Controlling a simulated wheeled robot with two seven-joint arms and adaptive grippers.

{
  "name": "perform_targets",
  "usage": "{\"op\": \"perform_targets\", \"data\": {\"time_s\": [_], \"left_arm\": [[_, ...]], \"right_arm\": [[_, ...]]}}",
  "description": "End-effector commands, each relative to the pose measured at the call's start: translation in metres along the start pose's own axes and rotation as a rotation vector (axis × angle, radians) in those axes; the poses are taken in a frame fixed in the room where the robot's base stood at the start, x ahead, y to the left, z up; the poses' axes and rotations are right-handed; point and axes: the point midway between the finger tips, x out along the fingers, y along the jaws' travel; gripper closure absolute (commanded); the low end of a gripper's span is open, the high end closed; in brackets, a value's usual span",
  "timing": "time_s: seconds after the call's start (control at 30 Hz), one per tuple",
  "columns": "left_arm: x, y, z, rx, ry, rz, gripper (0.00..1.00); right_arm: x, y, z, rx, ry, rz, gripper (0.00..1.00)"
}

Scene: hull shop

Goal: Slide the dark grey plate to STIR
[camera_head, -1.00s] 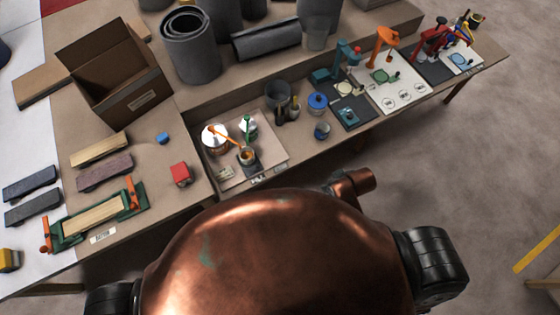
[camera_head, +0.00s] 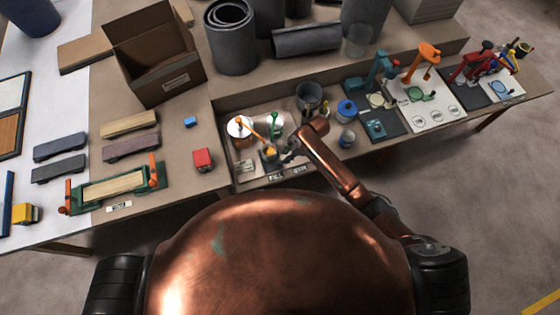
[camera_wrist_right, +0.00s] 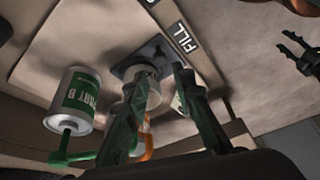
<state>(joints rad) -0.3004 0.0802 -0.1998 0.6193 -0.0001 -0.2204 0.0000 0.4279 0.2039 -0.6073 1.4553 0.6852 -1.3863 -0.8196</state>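The dark grey plate (camera_head: 269,162) lies on the pale board near the bench front, behind the FILL label (camera_head: 275,178). A small metal cup stands on it. In the wrist view the plate (camera_wrist_right: 128,72) and the cup (camera_wrist_right: 152,75) show beyond my fingers. My right gripper (camera_head: 288,153) is just right of the cup; its fingers (camera_wrist_right: 165,100) are apart, with nothing seen clamped between them. I cannot tell whether they touch the plate. The STIR label (camera_head: 300,170) is right of FILL. A dark gripper (camera_wrist_right: 300,50), seemingly my left, shows at the wrist view's right edge, fingers apart.
An orange-handled tin (camera_head: 239,130) and a green-handled tin (camera_head: 275,126) stand close behind the plate. A red block (camera_head: 203,159) lies to the left.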

Motion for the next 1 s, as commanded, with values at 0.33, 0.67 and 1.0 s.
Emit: {"op": "perform_targets", "data": {"time_s": [0.33,0.67,1.0], "left_arm": [[0.009,0.001,0.001,0.000,0.000,0.000,0.60],[0.012,0.001,0.001,0.001,-0.001,0.001,0.60],[0.012,0.001,0.001,0.001,-0.001,0.001,0.60]], "right_arm": [[0.054,-0.001,0.000,0.001,0.000,-0.001,0.76],[0.071,0.000,0.000,0.002,0.001,0.001,0.76],[0.071,-0.001,0.000,0.003,0.000,0.001,0.88]]}}
